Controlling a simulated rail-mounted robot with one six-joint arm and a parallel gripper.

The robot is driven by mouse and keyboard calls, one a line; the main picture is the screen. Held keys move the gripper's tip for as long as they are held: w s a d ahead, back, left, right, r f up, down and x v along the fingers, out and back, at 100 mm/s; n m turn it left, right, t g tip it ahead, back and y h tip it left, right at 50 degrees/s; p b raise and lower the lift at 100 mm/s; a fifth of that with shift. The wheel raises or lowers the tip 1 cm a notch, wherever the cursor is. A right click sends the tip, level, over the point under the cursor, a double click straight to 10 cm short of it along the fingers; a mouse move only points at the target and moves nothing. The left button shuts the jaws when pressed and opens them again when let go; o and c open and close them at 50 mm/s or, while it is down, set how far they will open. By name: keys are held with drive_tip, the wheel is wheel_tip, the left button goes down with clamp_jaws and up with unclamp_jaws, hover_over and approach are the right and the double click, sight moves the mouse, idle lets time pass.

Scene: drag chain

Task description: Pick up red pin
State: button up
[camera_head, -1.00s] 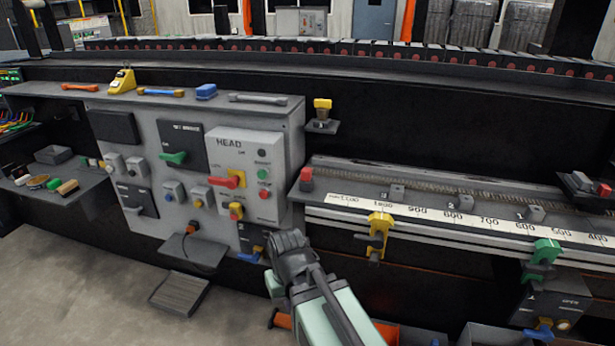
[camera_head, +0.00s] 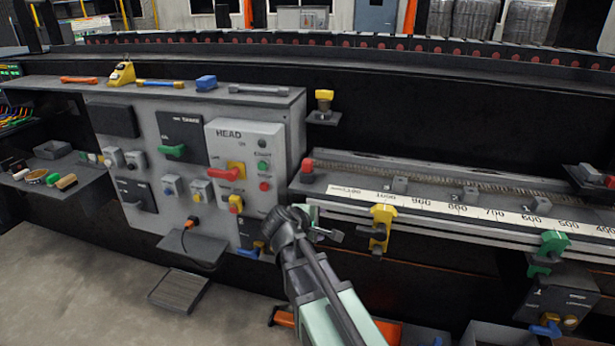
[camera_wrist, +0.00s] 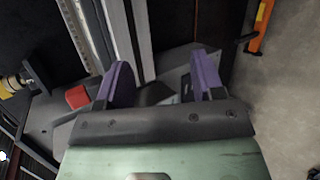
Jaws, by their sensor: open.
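The red pin (camera_head: 307,165) has a red top and stands upright on a grey base at the left end of the scaled rail. In the wrist view a red block (camera_wrist: 77,97), which looks like the same pin, lies left of my fingers. My gripper (camera_head: 335,235) is below and a little right of the pin in the head view, apart from it. In the wrist view my gripper (camera_wrist: 160,82) shows two purple fingers spread wide with nothing between them. The pin's lower part is not clear.
The grey HEAD panel (camera_head: 245,160) with knobs and levers stands left of my arm. A yellow clamp (camera_head: 382,228) and a green clamp (camera_head: 550,250) hang on the rail (camera_head: 470,209). A yellow-topped piece (camera_head: 323,97) sits on a small shelf above the pin.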

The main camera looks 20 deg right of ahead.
drive_tip(key=w+r+n+t+h, duration=0.1)
drive_tip(key=w+n, duration=0.1)
drive_tip(key=w+r+n+t, duration=0.1)
drive_tip(key=w+r+n, duration=0.1)
drive_tip(key=n, duration=0.1)
drive_tip(key=w+d+r+n+t+h, duration=0.1)
drive_tip(key=r+n, duration=0.1)
drive_tip(key=shift+w+n+t+h, duration=0.3)
drive_tip(key=shift+w+t, duration=0.1)
drive_tip(key=n+t, duration=0.5)
drive_tip(key=n, duration=0.6)
approach(309, 160)
drive_tip(key=shift+y, duration=0.4)
drive_tip(key=x, duration=0.6)
drive_tip(key=shift+d+f, duration=0.15)
drive_tip(key=shift+f, duration=0.05)
drive_tip(key=x, duration=0.5)
drive_tip(key=shift+w, duration=0.15)
drive_tip(key=c, duration=1.1)
